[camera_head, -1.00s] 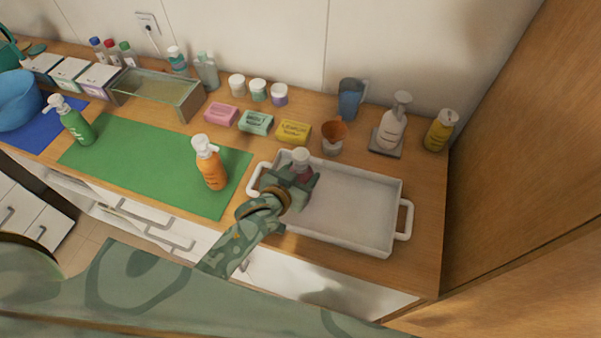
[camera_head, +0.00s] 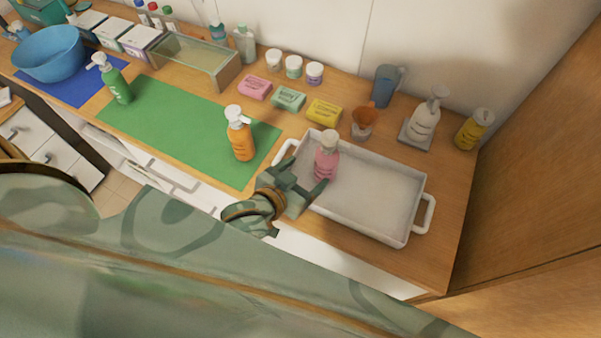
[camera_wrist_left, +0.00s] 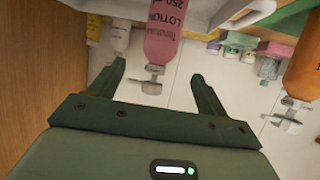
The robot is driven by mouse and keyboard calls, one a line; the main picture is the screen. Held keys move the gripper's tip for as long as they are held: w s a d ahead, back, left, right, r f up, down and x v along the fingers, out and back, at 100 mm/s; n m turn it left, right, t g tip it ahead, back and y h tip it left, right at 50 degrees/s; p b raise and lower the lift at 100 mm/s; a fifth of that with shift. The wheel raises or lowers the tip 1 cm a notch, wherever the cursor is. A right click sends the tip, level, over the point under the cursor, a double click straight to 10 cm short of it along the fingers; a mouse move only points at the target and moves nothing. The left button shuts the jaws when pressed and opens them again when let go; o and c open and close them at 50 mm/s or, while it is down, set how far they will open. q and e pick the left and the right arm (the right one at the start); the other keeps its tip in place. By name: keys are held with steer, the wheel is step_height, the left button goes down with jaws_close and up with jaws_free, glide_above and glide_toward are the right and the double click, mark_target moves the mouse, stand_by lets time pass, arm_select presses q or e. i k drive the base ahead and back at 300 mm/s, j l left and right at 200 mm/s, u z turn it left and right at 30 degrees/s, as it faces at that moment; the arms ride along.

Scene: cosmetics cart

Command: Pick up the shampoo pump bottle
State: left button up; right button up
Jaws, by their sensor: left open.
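Several pump bottles show, and I cannot read the word shampoo on any. An orange pump bottle (camera_head: 241,145) stands on the green mat (camera_head: 175,118); it also shows at the right edge of the left wrist view (camera_wrist_left: 306,68). A green pump bottle (camera_head: 118,88) stands at the mat's left end. A pink pump bottle (camera_head: 326,164) stands upright in the white tray's left end; its label reads LOTION in the left wrist view (camera_wrist_left: 164,32). My left gripper (camera_head: 305,179) is open and empty, just in front of the pink bottle. My right gripper is not in view.
The white tray (camera_head: 419,203) is otherwise empty. A white pump bottle (camera_head: 425,118) stands on a scale, with a yellow bottle (camera_head: 474,129) to its right. Soap boxes (camera_head: 289,99), an orange cup (camera_head: 364,122) and a blue jug (camera_head: 385,86) stand behind the tray.

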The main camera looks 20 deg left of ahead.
mark_target(239, 133)
steer(key=u, duration=1.4)
